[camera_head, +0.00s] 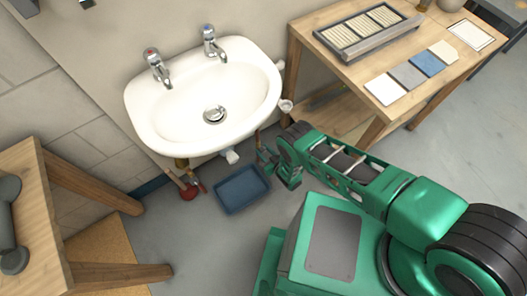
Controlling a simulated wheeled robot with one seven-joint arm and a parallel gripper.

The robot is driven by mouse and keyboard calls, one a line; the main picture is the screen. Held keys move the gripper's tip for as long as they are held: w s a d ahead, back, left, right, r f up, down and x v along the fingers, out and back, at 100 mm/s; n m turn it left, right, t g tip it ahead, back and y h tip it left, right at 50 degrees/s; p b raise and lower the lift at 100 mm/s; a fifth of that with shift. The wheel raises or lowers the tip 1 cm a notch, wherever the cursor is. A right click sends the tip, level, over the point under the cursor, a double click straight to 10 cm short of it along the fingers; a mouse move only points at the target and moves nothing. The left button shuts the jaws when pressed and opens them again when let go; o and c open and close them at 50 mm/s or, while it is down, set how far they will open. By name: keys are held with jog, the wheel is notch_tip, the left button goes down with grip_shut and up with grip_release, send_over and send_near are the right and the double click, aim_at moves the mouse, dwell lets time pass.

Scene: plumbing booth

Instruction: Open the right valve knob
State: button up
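The white sink (205,97) hangs on the wall, with a red-marked tap (155,65) at its left and another tap (210,42) at its right. A small pale round piece (286,105) shows just beyond the sink's right rim, and a white fitting (231,156) under its front rim. I cannot tell for sure which piece is the right valve knob; the sink may hide it. My gripper (268,162) is low beside the sink's front right, above the floor near the blue tray. Its fingers are small and dark, and whether they are open is unclear.
A blue tray (242,190) lies on the floor below the sink. A wooden table (372,73) with tile samples is at the right, and a wooden bench (42,180) at the left. Floor between them is mostly free.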

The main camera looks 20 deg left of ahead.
jog(key=shift+n+t+h, duration=0.5)
jog(key=shift+n+t, duration=0.1)
jog(key=shift+n, duration=0.5)
jog(key=o, duration=1.1)
jog(key=shift+c, duration=0.2)
jog(key=shift+s, duration=0.1)
jog(key=v, duration=1)
jog(key=shift+s+d, duration=0.2)
